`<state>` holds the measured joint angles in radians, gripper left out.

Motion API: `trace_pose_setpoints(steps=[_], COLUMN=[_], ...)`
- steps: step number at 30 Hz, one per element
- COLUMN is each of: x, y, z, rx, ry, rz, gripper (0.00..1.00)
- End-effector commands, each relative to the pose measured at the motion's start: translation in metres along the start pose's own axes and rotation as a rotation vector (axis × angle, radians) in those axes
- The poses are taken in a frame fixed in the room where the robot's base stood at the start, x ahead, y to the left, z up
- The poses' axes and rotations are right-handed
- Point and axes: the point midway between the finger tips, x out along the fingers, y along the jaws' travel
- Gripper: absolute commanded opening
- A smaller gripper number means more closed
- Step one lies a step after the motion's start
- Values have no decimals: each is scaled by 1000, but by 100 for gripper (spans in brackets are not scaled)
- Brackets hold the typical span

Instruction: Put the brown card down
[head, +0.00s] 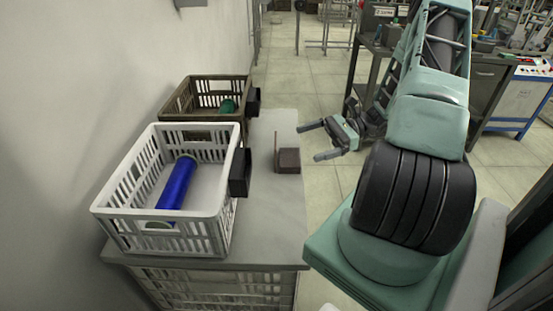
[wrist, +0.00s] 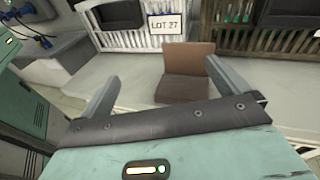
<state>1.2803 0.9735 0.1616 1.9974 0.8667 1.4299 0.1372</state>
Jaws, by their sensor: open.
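The brown card (head: 276,150) stands upright along the left edge of a dark brown block (head: 288,160) on the grey table. In the wrist view the card (wrist: 188,59) shows as a lighter brown panel rising behind the block (wrist: 183,90); I cannot tell whether it rests in a slot or is joined to it. My gripper (head: 309,142) is open and empty, to the right of the block in the head view. In the wrist view its fingers (wrist: 160,75) are spread apart, with the card and block beyond them, toward the right finger.
A white crate (head: 216,237) holding a blue bobbin (head: 177,183) stands on the table (head: 265,230). A brown crate (head: 176,103) with a green item (head: 228,106) stands behind it. Both have black boxes on their right sides. A LOT 27 label (wrist: 166,23) hangs on the white crate.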

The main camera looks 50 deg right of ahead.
Motion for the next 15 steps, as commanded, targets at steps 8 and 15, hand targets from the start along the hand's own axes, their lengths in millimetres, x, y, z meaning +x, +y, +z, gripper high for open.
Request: trace_pose_setpoints(steps=[8, 15], x=[-70, -59], y=[10, 5], z=[-52, -51], rx=[101, 110], ry=[-123, -138], rz=[-292, -321], gripper=[100, 100])
